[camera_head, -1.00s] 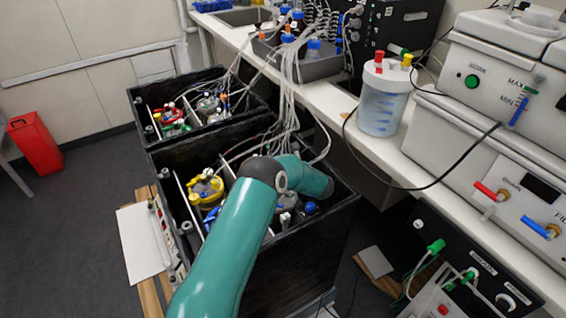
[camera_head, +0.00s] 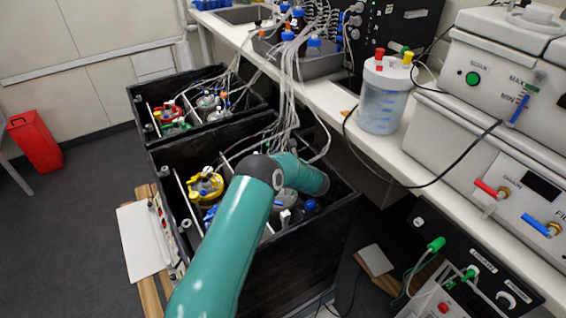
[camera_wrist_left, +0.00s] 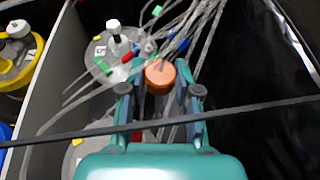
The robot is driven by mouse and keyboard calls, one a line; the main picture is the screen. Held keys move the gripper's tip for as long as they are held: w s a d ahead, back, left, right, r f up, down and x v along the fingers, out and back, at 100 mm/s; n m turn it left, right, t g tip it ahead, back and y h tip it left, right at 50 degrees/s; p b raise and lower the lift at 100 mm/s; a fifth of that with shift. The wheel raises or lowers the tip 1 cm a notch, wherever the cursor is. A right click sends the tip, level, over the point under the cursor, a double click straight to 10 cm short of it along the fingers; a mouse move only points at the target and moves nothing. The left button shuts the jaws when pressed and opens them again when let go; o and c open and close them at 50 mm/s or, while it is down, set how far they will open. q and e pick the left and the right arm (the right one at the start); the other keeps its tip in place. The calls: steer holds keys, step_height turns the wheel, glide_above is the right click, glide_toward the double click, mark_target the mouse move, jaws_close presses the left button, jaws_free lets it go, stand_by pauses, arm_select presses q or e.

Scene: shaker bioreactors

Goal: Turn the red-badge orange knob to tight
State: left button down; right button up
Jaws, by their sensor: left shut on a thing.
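An orange knob (camera_wrist_left: 160,76) shows in the left wrist view, at the top between the fingers of my left gripper (camera_wrist_left: 160,84). The gripper is shut on the knob, one finger on each side, and tubes pass around and behind it. A small red patch (camera_wrist_left: 137,136) shows below, between the finger links; I cannot tell if it is the badge. In the head view my teal arm reaches over the near black box (camera_head: 300,258), and its gripper and the knob are hidden there. My right gripper is not in view.
A yellow-ringed vessel (camera_head: 205,187) stands at the near box's left side. A grey-lidded vessel (camera_wrist_left: 105,52) is beside the knob. Loose tubes (camera_head: 287,85) run up to the bench. A dark thin bar or cable (camera_wrist_left: 60,137) crosses the wrist view.

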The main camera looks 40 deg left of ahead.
arm_select(q)
steer(key=shift+m+t+b, duration=0.55)
steer(key=shift+m+t, duration=0.05)
steer(key=shift+t, duration=0.1)
steer(key=c, duration=0.8)
jaws_free()
steer(key=shift+h, duration=0.3)
steer(key=v, duration=1.2)
steer(key=shift+f, duration=0.1)
